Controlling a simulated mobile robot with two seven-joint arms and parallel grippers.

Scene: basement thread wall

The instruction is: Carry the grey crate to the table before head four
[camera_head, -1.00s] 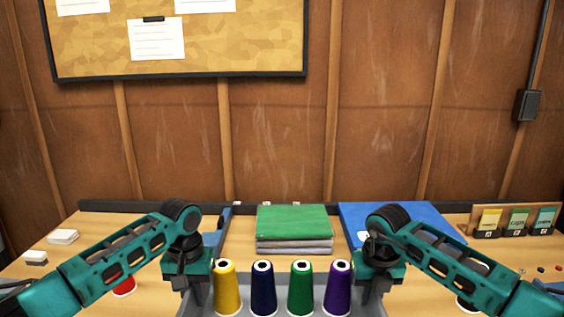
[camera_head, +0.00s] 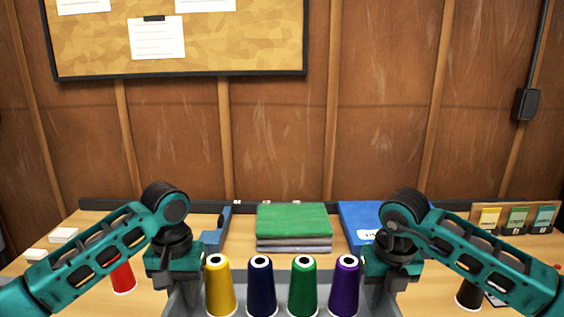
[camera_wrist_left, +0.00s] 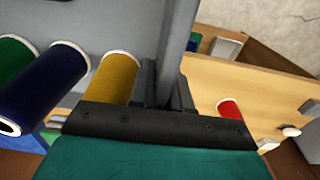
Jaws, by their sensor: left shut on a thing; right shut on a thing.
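The grey crate (camera_head: 283,284) is at the bottom centre of the head view, in front of the table. Yellow (camera_head: 219,288), navy (camera_head: 262,288), green (camera_head: 303,288) and purple (camera_head: 344,288) thread cones stand in it in a row. My left gripper (camera_head: 184,290) is shut on the crate's left wall, and my right gripper (camera_head: 381,288) on its right wall. In the left wrist view, my left fingers (camera_wrist_left: 163,88) straddle the crate wall beside the yellow cone (camera_wrist_left: 113,77). The crate's underside and front are hidden.
The wooden table (camera_head: 105,228) holds a green-topped folded stack (camera_head: 293,222), a blue thing with a white label (camera_head: 358,222), a red cone (camera_head: 122,277) at left and a black cone (camera_head: 468,294) at right. Small swatch cards (camera_head: 517,219) stand at back right.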

